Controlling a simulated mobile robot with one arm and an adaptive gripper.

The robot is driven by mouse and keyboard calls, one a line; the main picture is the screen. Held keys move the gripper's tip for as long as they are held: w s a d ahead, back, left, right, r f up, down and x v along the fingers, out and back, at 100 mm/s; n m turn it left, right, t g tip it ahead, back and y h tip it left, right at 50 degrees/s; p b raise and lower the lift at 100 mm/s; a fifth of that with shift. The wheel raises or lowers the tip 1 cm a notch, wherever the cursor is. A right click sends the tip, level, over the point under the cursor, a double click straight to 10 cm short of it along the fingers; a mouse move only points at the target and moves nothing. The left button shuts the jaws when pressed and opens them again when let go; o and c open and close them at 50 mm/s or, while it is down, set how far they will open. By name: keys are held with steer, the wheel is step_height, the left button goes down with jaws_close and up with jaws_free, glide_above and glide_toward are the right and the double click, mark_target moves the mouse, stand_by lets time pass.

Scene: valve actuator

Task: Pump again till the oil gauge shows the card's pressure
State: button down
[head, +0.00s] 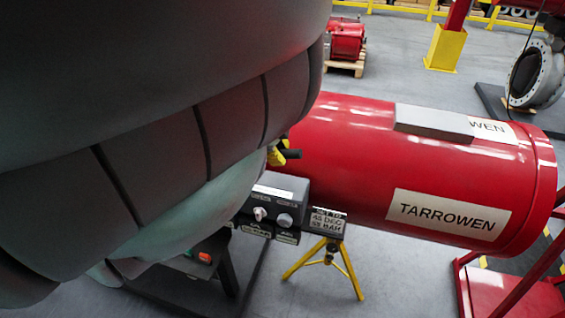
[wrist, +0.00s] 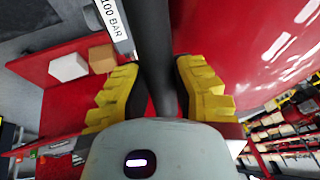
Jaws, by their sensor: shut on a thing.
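In the wrist view, my gripper (wrist: 157,92) has its yellow ridged fingers on either side of a dark bar, which looks like the pump handle (wrist: 155,35), and is shut on it. In the head view, a yellow and black piece (head: 279,154) shows at the edge of my arm, and the rest of the grip is hidden. The card (head: 327,222) stands on a yellow tripod and seems to read set to 45 deg, with a bar figure too small to be sure of. I cannot make out the oil gauge's dial or needle in either view.
A large red cylinder (head: 400,170) marked TARROWEN lies behind the card. A dark control box (head: 275,201) with two knobs stands left of the card. A label (wrist: 115,22) reading 100 BAR shows beside the bar. My arm covers the head view's left.

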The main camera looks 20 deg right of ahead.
steer(key=shift+w+a+r+h+b, duration=0.15)
steer(key=shift+w+r+h+b, duration=0.1)
steer(key=shift+r+b, duration=0.2)
steer(key=shift+w+a+r+h+b, duration=0.15)
steer(key=shift+r+h+b, duration=0.15)
steer(key=shift+r, duration=0.2)
steer(key=shift+a+r+g+b, duration=0.15)
steer(key=shift+r+g+b, duration=0.15)
steer(key=shift+r, duration=0.35)
steer(key=c, duration=0.7)
jaws_free()
steer(key=shift+c, duration=0.2)
steer(key=v, duration=1.2)
